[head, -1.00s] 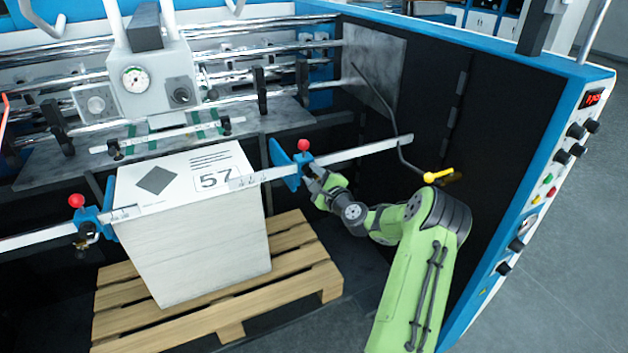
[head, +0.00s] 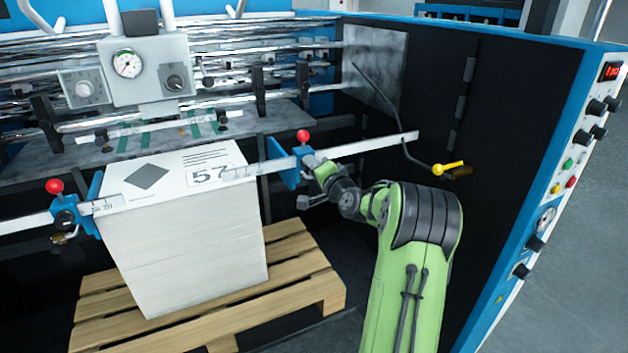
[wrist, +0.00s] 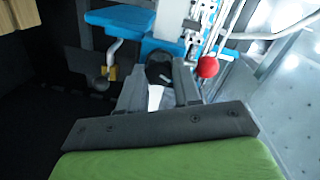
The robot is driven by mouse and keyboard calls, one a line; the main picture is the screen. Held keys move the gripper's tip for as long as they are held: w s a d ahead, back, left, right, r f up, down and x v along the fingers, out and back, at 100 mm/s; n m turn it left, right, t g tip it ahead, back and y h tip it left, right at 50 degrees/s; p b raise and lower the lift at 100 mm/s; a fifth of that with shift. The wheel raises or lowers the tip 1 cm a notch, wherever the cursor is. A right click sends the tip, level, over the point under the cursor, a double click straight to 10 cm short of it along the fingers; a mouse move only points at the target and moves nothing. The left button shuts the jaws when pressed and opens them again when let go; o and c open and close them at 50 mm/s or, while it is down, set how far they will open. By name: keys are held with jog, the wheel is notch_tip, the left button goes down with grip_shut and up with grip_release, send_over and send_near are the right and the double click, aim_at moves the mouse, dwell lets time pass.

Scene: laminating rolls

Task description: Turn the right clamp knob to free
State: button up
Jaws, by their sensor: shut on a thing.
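The right clamp (head: 280,165) is a blue block on the steel rail, with a red ball lever (head: 303,136) on top. My gripper (head: 311,168) is at this clamp's right side, just below the red ball. In the wrist view the blue clamp (wrist: 172,52) is ahead, and the red ball (wrist: 207,67) is just right of my fingers. The dark clamp knob (wrist: 158,68) sits between the two fingers, which are shut on it. The knob is hidden behind my gripper in the head view, and its turn angle cannot be read.
The left clamp (head: 88,212) holds the rail's other side. A white paper stack (head: 190,260) stands on a wooden pallet (head: 300,265) under the rail. A bent bar with a yellow handle (head: 450,168) is right of my arm. The blue machine side carries a control panel.

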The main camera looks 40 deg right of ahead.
jog(key=shift+f+n+b, duration=0.1)
jog(key=shift+n+b, duration=1.9)
jog(key=shift+b, duration=0.45)
jog(key=o, duration=1.1)
jog(key=shift+c, duration=0.2)
jog(key=shift+s, duration=0.1)
jog(key=b+v, duration=0.1)
jog(key=v, duration=1.4)
jog(key=shift+s+a+r+h+b, duration=0.2)
jog(key=shift+a+h+b, duration=0.1)
jog(key=shift+a+b, duration=0.05)
